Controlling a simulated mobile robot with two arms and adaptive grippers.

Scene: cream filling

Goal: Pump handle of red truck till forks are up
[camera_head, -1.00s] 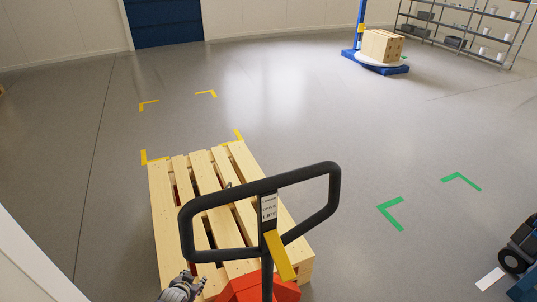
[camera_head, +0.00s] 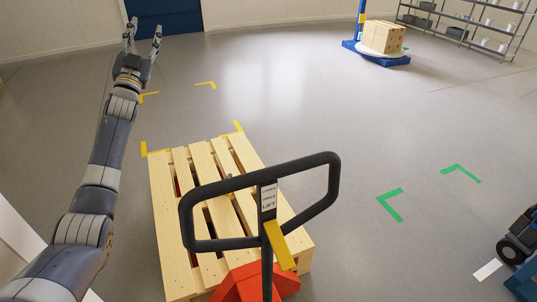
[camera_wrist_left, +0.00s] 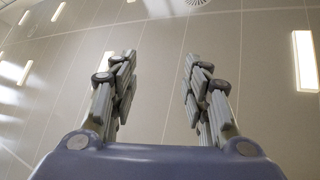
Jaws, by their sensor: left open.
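The red pallet truck (camera_head: 252,284) stands at the bottom middle of the head view, with a wooden pallet (camera_head: 196,160) in front of it. Its black loop handle (camera_head: 325,204) is upright, with a yellow lever and a label on its stem. The forks are hidden under the pallet slats. My left gripper (camera_head: 143,35) is open and empty, raised at the upper left and well apart from the handle. In the left wrist view its two fingers (camera_wrist_left: 160,90) are spread, with only the ceiling behind them.
Yellow corner marks (camera_head: 207,84) lie on the floor beyond the pallet, and green ones (camera_head: 390,205) lie to the right. A boxed load stands on a blue turntable machine (camera_head: 385,61) at the back right, near shelving (camera_head: 470,22). Most floor is clear.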

